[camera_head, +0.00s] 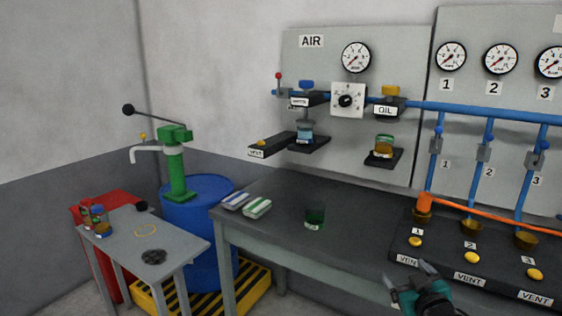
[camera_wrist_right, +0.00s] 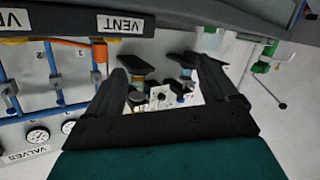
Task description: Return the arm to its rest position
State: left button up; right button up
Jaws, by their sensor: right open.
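My right gripper (camera_head: 408,275) is at the bottom right of the head view, in front of the vent panel and near the dark bench's front edge. Its jaws are apart with nothing between them. In the right wrist view the two dark fingers of the right gripper (camera_wrist_right: 159,72) are spread and empty. That view looks upside down toward the wall panel. My left gripper is not in view.
The dark bench (camera_head: 285,203) holds two striped packs (camera_head: 246,204) and a green cup (camera_head: 315,216). The black vent panel (camera_head: 440,238) with yellow buttons is close by the right gripper. A grey side table (camera_head: 185,238) and blue drum (camera_head: 200,205) stand left.

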jog(key=s+a+f+g, duration=0.1)
jog(key=s+a+f, duration=0.2)
jog(key=s, duration=0.6)
jog(key=s+a+f+g+y, duration=0.1)
jog(key=s+a+f+g, duration=0.1)
jog(key=s+a+f, duration=0.2)
jog(key=s+a+f+m+g+y, duration=0.1)
jog(key=s+a+f, duration=0.2)
jog(key=s+f, duration=0.5)
jog(key=s, duration=0.7)
jog(key=shift+s+a+f+g, duration=0.2)
jog(key=shift+s+a+g, duration=0.15)
jog(key=shift+s+g, duration=0.05)
